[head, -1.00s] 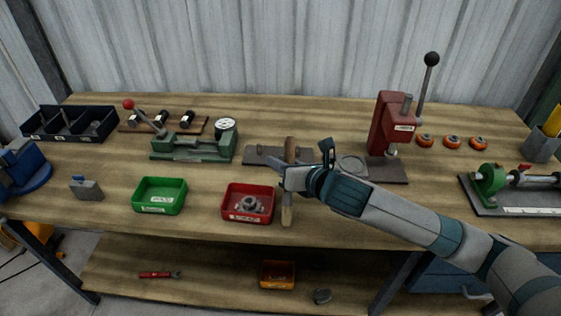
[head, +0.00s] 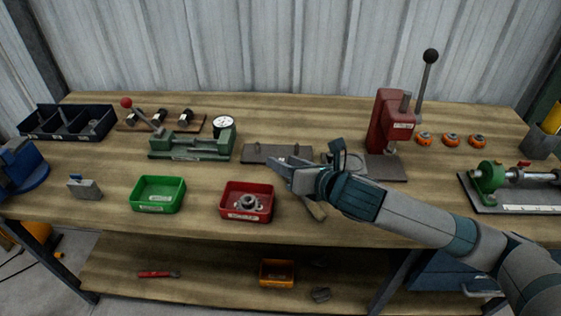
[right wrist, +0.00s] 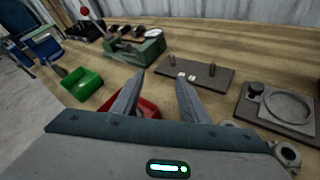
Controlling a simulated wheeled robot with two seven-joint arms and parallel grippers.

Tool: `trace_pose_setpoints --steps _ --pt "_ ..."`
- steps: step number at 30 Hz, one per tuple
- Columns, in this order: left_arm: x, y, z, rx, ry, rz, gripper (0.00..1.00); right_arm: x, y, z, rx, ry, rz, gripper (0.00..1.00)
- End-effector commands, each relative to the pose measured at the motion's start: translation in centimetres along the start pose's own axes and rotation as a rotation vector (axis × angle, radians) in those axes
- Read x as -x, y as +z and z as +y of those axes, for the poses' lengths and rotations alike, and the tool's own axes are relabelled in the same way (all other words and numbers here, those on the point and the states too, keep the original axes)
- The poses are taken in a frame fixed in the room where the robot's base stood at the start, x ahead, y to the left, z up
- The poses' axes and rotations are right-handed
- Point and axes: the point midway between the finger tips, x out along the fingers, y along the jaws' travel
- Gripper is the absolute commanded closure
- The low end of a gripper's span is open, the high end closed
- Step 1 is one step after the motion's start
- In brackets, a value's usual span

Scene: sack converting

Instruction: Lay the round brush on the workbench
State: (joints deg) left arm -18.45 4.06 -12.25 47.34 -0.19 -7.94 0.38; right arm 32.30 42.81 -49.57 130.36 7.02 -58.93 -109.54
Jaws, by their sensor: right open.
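A tan piece (head: 315,209), which looks like one end of the round brush, shows below my right gripper at the front of the workbench (head: 400,215). The rest of it is hidden behind my gripper and arm, so I cannot tell how it lies in full. My right gripper (head: 277,167) is open, its fingers pointing left above the bench, just beyond the red tray. In the right wrist view the two fingers (right wrist: 156,95) stand apart with nothing between them, and the brush does not show there. My left gripper is not in view.
A red tray (head: 225,205) with metal parts stands left of the tan piece, and a green tray (head: 160,208) farther left. A dark plate with pegs (head: 262,153) lies behind the gripper. A red press (head: 388,122) stands right.

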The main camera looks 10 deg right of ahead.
Motion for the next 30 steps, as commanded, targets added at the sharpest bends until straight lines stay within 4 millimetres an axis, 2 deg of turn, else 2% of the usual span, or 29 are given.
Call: trace_pose_setpoints --steps 8,9,10,13,18,22,30 --pt "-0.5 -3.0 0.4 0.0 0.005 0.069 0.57 5.5 -0.1 -0.1 0.003 -0.001 0.0 0.6" --pt "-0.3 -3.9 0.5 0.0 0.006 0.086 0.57 6.3 0.0 -0.1 0.002 -0.001 0.001 0.6" --pt "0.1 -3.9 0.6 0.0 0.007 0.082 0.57 6.5 0.2 0.0 0.001 -0.002 0.002 0.6" --pt "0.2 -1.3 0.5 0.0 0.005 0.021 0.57 7.4 0.1 0.0 0.001 -0.002 0.002 0.6" --pt "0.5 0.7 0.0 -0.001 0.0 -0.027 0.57 8.4 0.1 0.0 0.0 -0.001 0.001 0.6" --pt "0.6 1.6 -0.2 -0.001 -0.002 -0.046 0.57 8.7 0.0 0.0 0.0 -0.001 0.001 0.6" --pt "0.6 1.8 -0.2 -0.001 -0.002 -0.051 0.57 8.8 0.0 0.0 0.0 -0.001 0.001 0.6"
